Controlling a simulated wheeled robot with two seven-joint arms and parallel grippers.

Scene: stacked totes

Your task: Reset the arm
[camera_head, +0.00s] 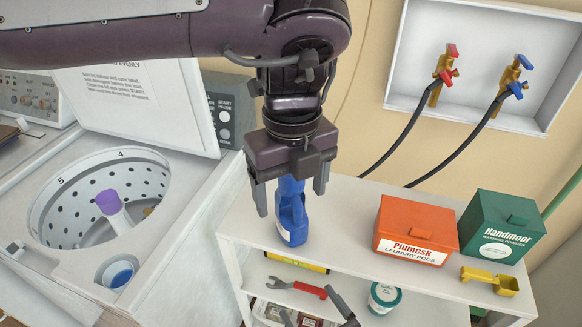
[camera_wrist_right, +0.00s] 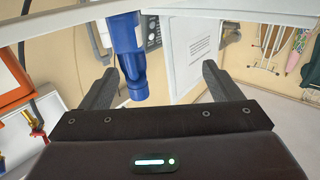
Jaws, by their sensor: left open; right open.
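My left gripper (camera_head: 291,198) hangs pointing down from its arm over the front left of the white shelf's top. It is open, with its fingers apart. A blue bottle (camera_head: 293,224) stands on the shelf top below and between those fingers in the picture; I cannot tell whether the fingers reach around it. My right gripper (camera_head: 311,306) shows only its fingertips at the bottom edge of the head view. In the right wrist view its fingers (camera_wrist_right: 159,72) are wide apart and empty. The blue bottle (camera_wrist_right: 130,62) appears beyond them there, nearer the left finger.
An orange Plumesk box (camera_head: 412,229), a green Handmoor box (camera_head: 500,226) and a yellow scoop (camera_head: 489,280) sit on the shelf top (camera_head: 345,215). A red-handled tool (camera_head: 297,287) and a white tub (camera_head: 384,297) are below. An open washer (camera_head: 190,215) stands left.

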